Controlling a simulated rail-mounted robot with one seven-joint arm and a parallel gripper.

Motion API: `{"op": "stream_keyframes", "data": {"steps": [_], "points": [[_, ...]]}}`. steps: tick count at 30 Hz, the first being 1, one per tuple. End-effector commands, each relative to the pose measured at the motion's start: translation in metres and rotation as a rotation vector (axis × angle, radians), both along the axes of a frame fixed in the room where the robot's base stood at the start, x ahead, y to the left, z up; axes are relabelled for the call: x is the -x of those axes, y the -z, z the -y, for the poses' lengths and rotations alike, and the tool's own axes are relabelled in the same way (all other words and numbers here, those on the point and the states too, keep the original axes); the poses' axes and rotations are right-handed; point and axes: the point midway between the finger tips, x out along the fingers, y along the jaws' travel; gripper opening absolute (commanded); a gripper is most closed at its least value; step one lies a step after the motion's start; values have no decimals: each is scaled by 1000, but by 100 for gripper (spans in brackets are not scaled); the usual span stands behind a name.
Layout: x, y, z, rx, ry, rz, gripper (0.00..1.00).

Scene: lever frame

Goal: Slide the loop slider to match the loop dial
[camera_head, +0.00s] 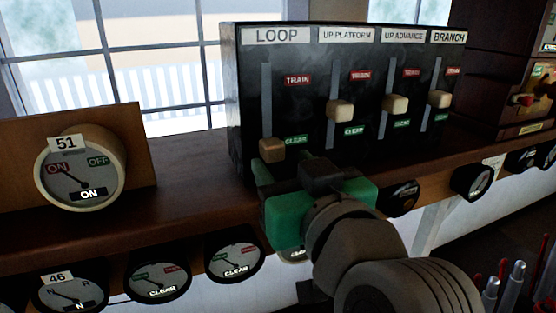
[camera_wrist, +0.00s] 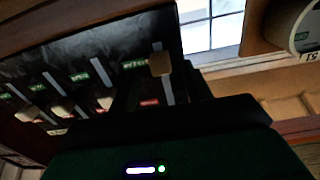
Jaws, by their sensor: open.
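The loop slider (camera_head: 271,149) is a tan block low in its vertical slot under the LOOP label, beside the green CLEAR tag and below the red TRAIN tag. It also shows in the wrist view (camera_wrist: 159,64), with the picture turned. My gripper (camera_head: 265,174) is open just below and in front of the loop slider, and I see nothing held. Its fingers are partly hidden by the wrist. Round dials sit under the shelf; one (camera_head: 234,258) and its left neighbour (camera_head: 158,281) read CLEAR. Another dial (camera_head: 295,253) is mostly covered by my arm. I cannot tell which is the loop dial.
The black panel (camera_head: 248,95) has more sliders to the right: UP PLATFORM (camera_head: 340,110), UP ADVANCE (camera_head: 395,105) and BRANCH (camera_head: 439,99). A dial (camera_head: 80,170) marked 51 reads ON at left. The wooden shelf (camera_head: 190,200) is clear between. Lever tops (camera_head: 513,285) stand at lower right.

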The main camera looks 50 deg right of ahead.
Motion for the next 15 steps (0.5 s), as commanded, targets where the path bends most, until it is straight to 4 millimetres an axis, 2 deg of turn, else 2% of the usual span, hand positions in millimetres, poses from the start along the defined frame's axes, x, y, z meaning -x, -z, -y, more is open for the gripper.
{"op": "stream_keyframes", "data": {"steps": [3, 6, 15], "points": [[21, 1, -10, 1, 1, 2, 49], [33, 1, -15, 0, 1, 1, 49], [40, 0, -19, 0, 0, -1, 49]]}}
